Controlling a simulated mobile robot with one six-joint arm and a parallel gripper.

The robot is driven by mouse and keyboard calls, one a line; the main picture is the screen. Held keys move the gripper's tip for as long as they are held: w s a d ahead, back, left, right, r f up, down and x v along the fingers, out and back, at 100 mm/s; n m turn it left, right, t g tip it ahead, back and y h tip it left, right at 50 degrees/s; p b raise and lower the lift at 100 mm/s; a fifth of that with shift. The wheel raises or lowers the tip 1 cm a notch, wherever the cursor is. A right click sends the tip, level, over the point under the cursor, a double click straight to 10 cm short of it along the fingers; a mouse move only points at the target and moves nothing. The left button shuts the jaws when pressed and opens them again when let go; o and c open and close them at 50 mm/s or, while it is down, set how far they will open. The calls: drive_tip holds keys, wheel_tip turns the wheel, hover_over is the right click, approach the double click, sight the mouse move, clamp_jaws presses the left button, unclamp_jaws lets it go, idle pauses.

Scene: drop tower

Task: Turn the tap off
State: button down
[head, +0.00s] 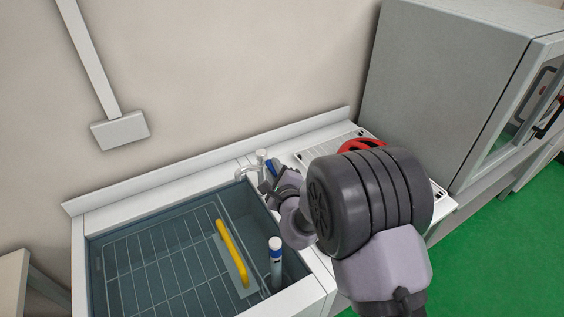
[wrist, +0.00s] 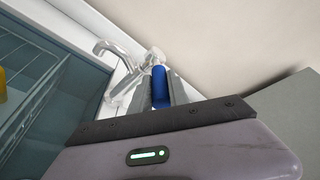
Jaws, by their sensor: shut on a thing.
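The chrome tap (head: 260,160) stands on the back right edge of the sink, with its spout reaching left over the basin. It also shows in the wrist view (wrist: 124,55). Its blue handle (head: 271,168) is on the right of the tap. In the wrist view the blue handle (wrist: 160,84) sits between the two fingers of my gripper (wrist: 160,96), which is shut on it. In the head view my gripper (head: 270,184) is beside the tap, partly hidden by my arm. I cannot make out any water stream.
A red thing (head: 362,145) lies on the drainer to the right. A grey cabinet (head: 440,80) stands at the right, and the wall is close behind the tap.

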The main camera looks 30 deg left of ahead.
idle(0.4)
drive_tip(key=c, duration=1.3)
unclamp_jaws()
drive_tip(key=shift+a, duration=0.15)
drive_tip(key=p+v, duration=0.2)
drive_tip(key=v, duration=1.5)
drive_tip(key=shift+s, duration=0.25)
